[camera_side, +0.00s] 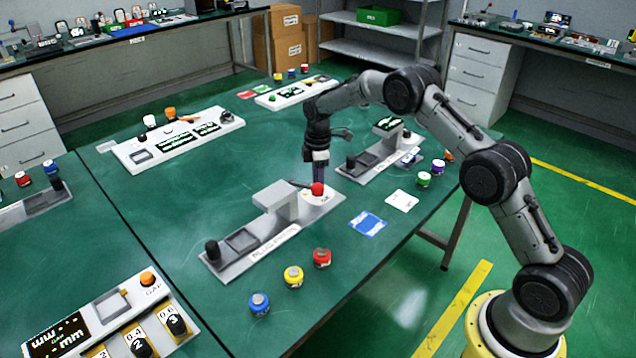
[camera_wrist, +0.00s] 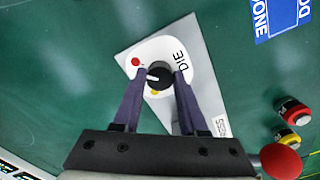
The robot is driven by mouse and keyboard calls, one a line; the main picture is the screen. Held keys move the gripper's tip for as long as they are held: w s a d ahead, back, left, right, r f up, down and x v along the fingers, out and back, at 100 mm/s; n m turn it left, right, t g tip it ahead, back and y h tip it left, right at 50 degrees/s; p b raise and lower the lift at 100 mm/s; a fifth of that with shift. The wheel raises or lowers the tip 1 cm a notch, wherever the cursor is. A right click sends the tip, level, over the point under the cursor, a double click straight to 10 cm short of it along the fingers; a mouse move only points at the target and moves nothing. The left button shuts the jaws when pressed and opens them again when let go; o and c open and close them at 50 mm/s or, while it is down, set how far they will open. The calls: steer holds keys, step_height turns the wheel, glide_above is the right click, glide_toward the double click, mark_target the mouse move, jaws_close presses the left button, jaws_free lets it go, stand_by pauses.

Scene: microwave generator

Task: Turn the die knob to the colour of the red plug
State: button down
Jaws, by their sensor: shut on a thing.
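The die knob (camera_wrist: 159,76) is a black round knob on a white plate marked DIE. My gripper (camera_wrist: 160,74) is shut on it, with one purple finger on each side. The knob's white pointer faces left, between a red dot (camera_wrist: 135,61) and a yellow dot (camera_wrist: 155,93); any other dot is hidden. In the side view my gripper (camera_side: 319,178) reaches down at the far end of the grey plug press (camera_side: 224,258), and the knob is hidden there. The red plug (camera_side: 321,258) stands on the table; it also shows in the wrist view (camera_wrist: 292,110).
A red lever ball (camera_side: 317,188) on the press sits close to my gripper. A yellow plug (camera_side: 293,276) and blue plug (camera_side: 259,303) stand near the red plug. A blue mat (camera_side: 367,223) and white card (camera_side: 402,200) lie right of the press. Other stations stand around.

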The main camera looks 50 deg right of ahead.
steer(key=shift+m, duration=0.6)
steer(key=shift+c, duration=2.2)
jaws_free()
step_height(320, 180, up, 14)
